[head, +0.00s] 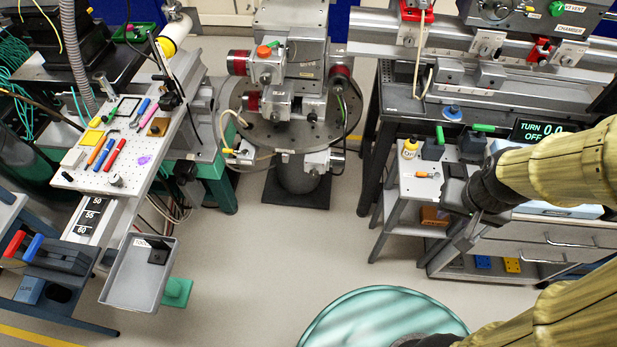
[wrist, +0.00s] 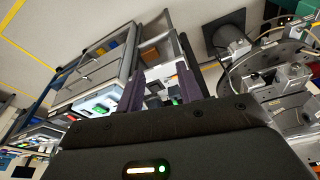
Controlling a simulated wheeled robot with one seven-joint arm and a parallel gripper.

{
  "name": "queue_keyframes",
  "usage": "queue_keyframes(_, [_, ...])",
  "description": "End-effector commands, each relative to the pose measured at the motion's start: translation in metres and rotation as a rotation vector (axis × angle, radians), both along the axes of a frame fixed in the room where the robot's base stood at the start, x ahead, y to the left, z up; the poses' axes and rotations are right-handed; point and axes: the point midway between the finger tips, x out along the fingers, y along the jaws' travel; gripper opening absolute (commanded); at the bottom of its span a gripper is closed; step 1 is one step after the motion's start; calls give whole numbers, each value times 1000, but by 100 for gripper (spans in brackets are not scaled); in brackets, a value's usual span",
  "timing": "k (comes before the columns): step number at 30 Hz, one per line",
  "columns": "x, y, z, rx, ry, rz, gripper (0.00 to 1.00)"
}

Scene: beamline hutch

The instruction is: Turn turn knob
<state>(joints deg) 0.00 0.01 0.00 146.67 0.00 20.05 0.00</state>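A black display (head: 541,131) reading "TURN 0.0 OFF" in green stands on a pale instrument at the right of the head view. My arm covers much of that instrument, and I cannot make out its turn knob there. My gripper (head: 464,241) hangs in front of and to the left of the display, above the side bench, pointing down. In the wrist view, the two dark fingers of my gripper (wrist: 158,88) stand apart with nothing between them. The instrument's lit area is small and blurred in that view, so I cannot tell a knob there.
A small shelf (head: 418,184) left of my gripper carries a yellow bottle (head: 410,147) and small items. A drawer cabinet (head: 500,245) stands below my arm. A perforated board (head: 90,182) with tools is at the left. The middle floor (head: 270,265) is clear; a teal round seat (head: 380,318) stands in front.

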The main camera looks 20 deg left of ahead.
Motion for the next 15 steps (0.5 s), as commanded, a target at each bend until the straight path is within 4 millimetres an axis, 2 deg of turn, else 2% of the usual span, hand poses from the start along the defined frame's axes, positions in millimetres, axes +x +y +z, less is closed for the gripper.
queue_keyframes(4, [0, 0, 0, 0, 0, 0, 36])
queue_keyframes(7, [1, 1, -2, 1, -3, 1, 54])
queue_keyframes(8, [2, 1, -4, 1, -6, 2, 56])
queue_keyframes(11, [11, 8, -17, 9, -30, 11, 56])
queue_keyframes(15, [37, 29, -53, 31, -106, 36, 56])
